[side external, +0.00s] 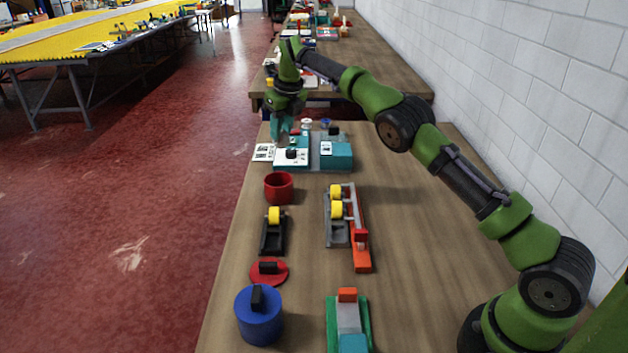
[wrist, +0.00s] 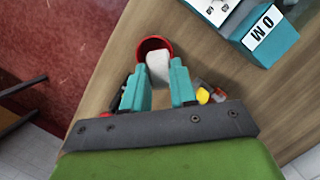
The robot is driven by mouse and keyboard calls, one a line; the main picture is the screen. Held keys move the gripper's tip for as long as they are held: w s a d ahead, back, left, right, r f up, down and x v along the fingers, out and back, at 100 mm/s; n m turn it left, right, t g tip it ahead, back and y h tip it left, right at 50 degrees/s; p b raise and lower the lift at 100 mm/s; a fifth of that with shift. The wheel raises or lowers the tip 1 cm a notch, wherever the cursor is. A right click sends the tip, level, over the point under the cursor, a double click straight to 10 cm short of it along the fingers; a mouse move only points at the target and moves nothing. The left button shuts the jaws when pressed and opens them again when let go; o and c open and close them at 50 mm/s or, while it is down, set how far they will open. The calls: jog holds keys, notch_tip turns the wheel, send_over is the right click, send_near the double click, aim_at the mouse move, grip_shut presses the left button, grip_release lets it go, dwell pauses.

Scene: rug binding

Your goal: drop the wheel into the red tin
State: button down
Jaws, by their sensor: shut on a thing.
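The red tin (side external: 279,188) stands open near the left edge of the table. In the wrist view its rim (wrist: 143,44) shows just past my fingertips, partly hidden by the held piece. My gripper (side external: 284,142) is raised and appears behind the tin in the side view, in front of the teal-and-white machine. In the wrist view my gripper (wrist: 160,75) is shut on a pale grey rounded piece, which looks like the wheel (wrist: 158,65) seen edge-on. The piece overlaps the tin's opening in the picture; its height above the tin cannot be told.
The teal-and-white machine (side external: 335,158) stands behind the tin. A black holder (side external: 273,238) with a yellow roll, a red lid (side external: 268,272) and a blue pot (side external: 259,318) stand nearer. A grey-and-orange fixture (side external: 361,240) stands to the right. The table's right side is mostly clear.

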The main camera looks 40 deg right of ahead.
aim_at(282, 146)
jog(key=shift+f, duration=2.7)
jog(key=c, duration=0.8)
grip_release()
jog(key=v, duration=1.6)
jog(key=shift+s+r, duration=0.1)
jog(key=shift+r, duration=0.3)
